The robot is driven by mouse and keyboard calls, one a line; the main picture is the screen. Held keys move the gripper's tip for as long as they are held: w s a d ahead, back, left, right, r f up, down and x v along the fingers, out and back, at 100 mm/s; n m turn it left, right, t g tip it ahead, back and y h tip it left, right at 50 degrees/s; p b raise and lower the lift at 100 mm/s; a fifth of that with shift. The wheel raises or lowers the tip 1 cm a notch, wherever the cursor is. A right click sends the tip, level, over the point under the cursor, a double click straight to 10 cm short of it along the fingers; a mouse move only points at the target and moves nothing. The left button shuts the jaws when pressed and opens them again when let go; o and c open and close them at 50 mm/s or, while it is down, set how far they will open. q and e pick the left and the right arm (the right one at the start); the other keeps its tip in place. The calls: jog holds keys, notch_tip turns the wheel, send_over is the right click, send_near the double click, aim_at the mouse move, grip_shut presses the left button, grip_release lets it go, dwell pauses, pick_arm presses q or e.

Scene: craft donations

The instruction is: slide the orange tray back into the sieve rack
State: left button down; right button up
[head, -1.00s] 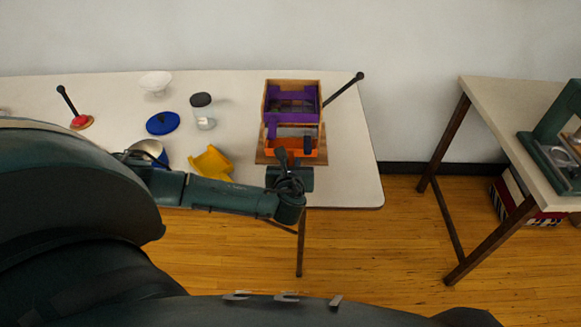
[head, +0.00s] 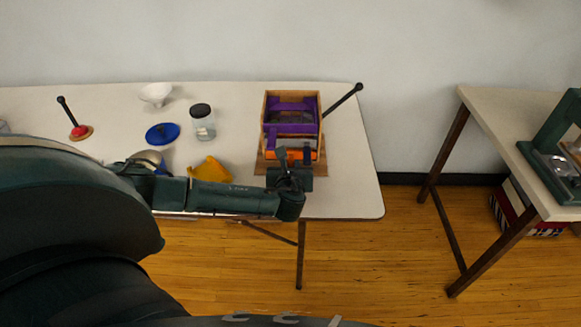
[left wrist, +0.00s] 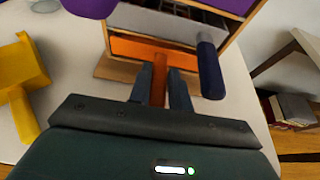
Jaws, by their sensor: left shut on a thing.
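The sieve rack (head: 266,108) is a wooden frame with purple trays, near the right end of the table. The orange tray (head: 308,156) is at the rack's bottom level; its orange front also shows in the left wrist view (left wrist: 135,48). My left gripper (head: 290,162) is in front of the rack. In the left wrist view my left gripper (left wrist: 160,88) is shut on the orange tray's handle (left wrist: 159,82). How deep the tray sits is partly hidden by my gripper. My right gripper is not in view.
A yellow scoop (head: 210,170), a jar (head: 202,122), a blue lid (head: 162,133), a white bowl (head: 156,94) and a red-based stick (head: 81,131) stand left of the rack. A dark crank (head: 343,100) sticks out right. A second table (head: 500,130) stands across a gap.

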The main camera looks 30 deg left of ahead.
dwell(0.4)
pick_arm(q)
jog(key=shift+w+f, duration=0.1)
jog(key=shift+f, duration=0.1)
dwell(0.3)
jog(key=c, duration=1.2)
grip_release()
